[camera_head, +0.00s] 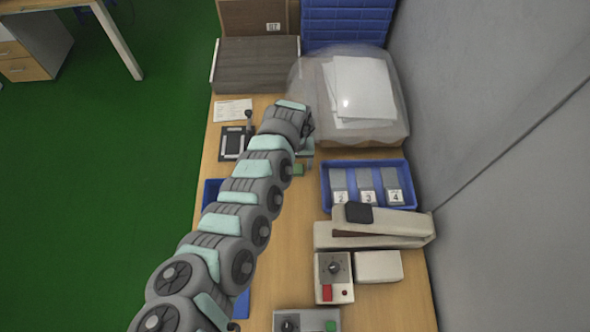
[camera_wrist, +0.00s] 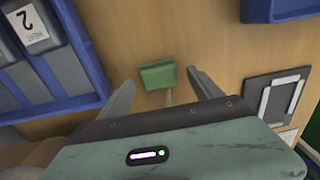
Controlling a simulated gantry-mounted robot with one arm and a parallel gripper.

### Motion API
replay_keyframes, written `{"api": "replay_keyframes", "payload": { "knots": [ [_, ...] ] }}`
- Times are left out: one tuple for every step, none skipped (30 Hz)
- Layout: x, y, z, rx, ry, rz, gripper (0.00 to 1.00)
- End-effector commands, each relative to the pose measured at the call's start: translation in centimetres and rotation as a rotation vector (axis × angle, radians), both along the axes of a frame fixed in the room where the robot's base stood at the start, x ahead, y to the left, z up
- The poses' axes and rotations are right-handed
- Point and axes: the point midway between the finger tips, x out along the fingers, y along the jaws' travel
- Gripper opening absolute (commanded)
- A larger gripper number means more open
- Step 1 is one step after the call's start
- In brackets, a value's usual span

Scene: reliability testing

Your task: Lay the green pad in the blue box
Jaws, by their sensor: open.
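The green pad (camera_wrist: 157,75) lies on the wooden table in the wrist view, just beyond my fingertips and between their lines. A small part of the green pad (camera_head: 298,170) also shows in the head view, beside my wrist. My gripper (camera_wrist: 160,88) is open, with nothing held between its fingers. In the head view my gripper (camera_head: 304,152) is mostly hidden by my arm. A blue box (camera_head: 211,190) stands at the table's left edge, largely covered by my arm. A blue wall at the top of the wrist view (camera_wrist: 282,10) seems to be this box.
A blue tray (camera_head: 325,190) with numbered grey pieces stands to the right; it shows at left in the wrist view (camera_wrist: 75,108). A black-framed square plate (camera_head: 233,143) lies left of my wrist. A stapler-like device (camera_head: 375,228) and control boxes (camera_head: 333,278) fill the near right.

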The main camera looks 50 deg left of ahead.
Motion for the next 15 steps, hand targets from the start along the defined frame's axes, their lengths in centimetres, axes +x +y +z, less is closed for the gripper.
{"api": "replay_keyframes", "payload": {
  "knots": [
    [-0.05,0.01,-0.59,0.001,0.002,0.000,0.75],
    [-0.02,-0.01,-0.74,0.000,0.001,0.000,0.75],
    [0.01,-0.04,-0.87,0.000,0.000,0.000,0.75],
    [0.04,-0.05,-0.91,-0.001,-0.001,0.000,0.75],
    [0.06,-0.05,-0.91,-0.001,-0.002,0.000,0.75],
    [0.07,-0.05,-0.90,-0.001,-0.002,0.001,0.75],
    [0.07,-0.06,-0.89,-0.001,-0.002,0.001,0.75],
    [0.07,-0.06,-0.88,-0.001,-0.002,0.001,0.75],
    [0.06,-0.05,-0.88,-0.001,-0.002,0.001,0.75],
    [0.05,-0.06,-0.89,-0.001,-0.001,0.001,0.75],
    [0.04,-0.05,-0.89,-0.001,-0.002,0.001,0.72],
    [0.04,-0.05,-0.89,-0.001,-0.001,0.001,0.69],
    [0.04,-0.05,-0.89,-0.001,-0.001,0.001,0.66],
    [0.04,-0.05,-0.89,-0.001,-0.001,0.001,0.64],
    [0.03,-0.05,-0.89,-0.001,-0.001,0.001,0.61]
  ]
}}
